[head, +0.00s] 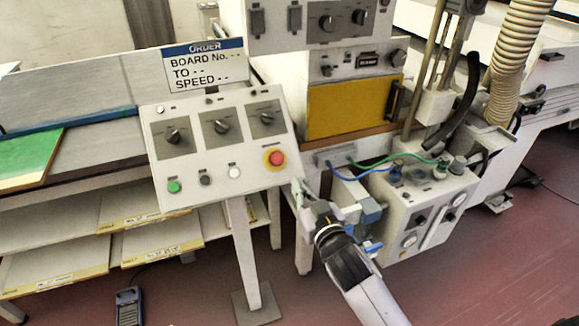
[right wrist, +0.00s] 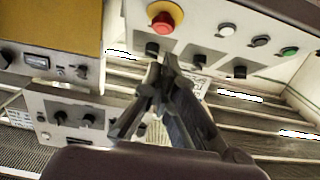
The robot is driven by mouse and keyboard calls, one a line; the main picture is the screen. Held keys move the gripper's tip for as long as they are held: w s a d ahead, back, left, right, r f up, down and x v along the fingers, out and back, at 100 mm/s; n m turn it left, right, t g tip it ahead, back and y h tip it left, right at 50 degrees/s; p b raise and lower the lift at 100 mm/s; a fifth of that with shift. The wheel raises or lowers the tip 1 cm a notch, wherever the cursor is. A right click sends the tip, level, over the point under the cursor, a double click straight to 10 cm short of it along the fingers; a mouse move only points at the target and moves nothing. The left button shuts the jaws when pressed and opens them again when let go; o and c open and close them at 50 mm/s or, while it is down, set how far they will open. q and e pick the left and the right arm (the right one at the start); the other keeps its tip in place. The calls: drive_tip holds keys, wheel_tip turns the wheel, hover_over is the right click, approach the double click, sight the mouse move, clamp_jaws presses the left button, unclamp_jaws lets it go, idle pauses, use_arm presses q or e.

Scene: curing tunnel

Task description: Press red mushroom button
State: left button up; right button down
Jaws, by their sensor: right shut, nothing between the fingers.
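The red mushroom button (head: 276,158) sits in a yellow ring at the lower right of the sloped white control panel (head: 215,186). It also shows in the right wrist view (right wrist: 165,15), above my gripper's fingertips. My right gripper (head: 301,190) is shut and empty, just below and right of the button in the head view. In the right wrist view the fingertips (right wrist: 160,68) are together and appear apart from the button. My left gripper is not in view.
The panel also bears three black knobs (head: 221,126), a green button (head: 174,187), and a black and a white button (head: 234,172). An order sign (head: 205,66) stands above it. A grey-white box with hoses (head: 425,205) is to the right. Shelves (head: 160,240) are at left.

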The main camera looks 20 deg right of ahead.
drive_tip(key=r, duration=0.2)
drive_tip(key=shift+s+d+r+t, duration=0.15)
drive_tip(key=shift+s+r+t, duration=0.15)
drive_tip(key=shift+s+r, duration=0.1)
drive_tip(key=shift+w, duration=0.1)
drive_tip(key=p, duration=0.3)
approach(283, 158)
drive_tip(key=w+a+r, duration=0.1)
drive_tip(key=w+r, duration=0.3)
drive_tip(key=r, duration=0.2)
drive_tip(key=shift+w+a+f, duration=0.15)
drive_tip(key=shift+w+f, duration=1.3)
drive_tip(key=shift+f, duration=0.3)
